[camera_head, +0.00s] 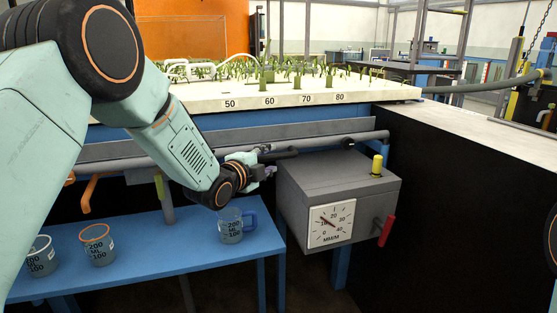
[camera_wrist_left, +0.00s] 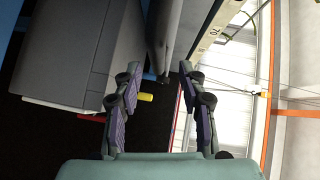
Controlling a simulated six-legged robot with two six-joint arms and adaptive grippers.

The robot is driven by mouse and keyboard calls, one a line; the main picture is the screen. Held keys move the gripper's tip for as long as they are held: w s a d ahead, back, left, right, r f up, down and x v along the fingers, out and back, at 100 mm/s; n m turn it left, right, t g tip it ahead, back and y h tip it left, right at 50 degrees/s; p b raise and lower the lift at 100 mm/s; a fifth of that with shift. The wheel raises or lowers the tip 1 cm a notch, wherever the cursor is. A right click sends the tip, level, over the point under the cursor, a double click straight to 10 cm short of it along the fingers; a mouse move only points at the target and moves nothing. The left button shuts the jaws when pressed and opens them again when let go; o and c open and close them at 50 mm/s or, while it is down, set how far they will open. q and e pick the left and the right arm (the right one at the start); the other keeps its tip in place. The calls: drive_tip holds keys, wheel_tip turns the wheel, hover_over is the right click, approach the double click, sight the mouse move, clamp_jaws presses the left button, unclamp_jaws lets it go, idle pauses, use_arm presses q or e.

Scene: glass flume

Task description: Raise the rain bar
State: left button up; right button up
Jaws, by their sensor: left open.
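My left gripper (camera_head: 268,163) is in front of the grey pipe (camera_head: 350,141) under the flume bed, just left of the grey control box (camera_head: 296,205). In the left wrist view its two fingers (camera_wrist_left: 160,92) are spread apart with nothing held. A dark bar (camera_wrist_left: 160,40) lies ahead between the fingers, apparently untouched. The box has a round MM/H dial (camera_head: 331,225), a yellow knob (camera_head: 377,164) on top and a red lever (camera_head: 386,231) on its right side. I cannot tell which part is the rain bar. My right gripper is out of view.
The planted white flume bed (camera_head: 370,92) runs across above. A dark-sided block (camera_head: 450,200) stands right of the box.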

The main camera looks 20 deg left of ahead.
sight(273, 159)
use_arm(q)
drive_tip(key=x, duration=0.2)
drive_tip(key=b+x, duration=0.1)
drive_tip(key=shift+w+f, duration=0.35)
drive_tip(key=shift+w, duration=0.05)
drive_tip(key=shift+w+d+r, duration=0.1)
drive_tip(key=shift+w+d, duration=0.05)
drive_tip(key=shift+w, duration=0.45)
drive_tip(key=shift+c, duration=1.2)
clamp_jaws()
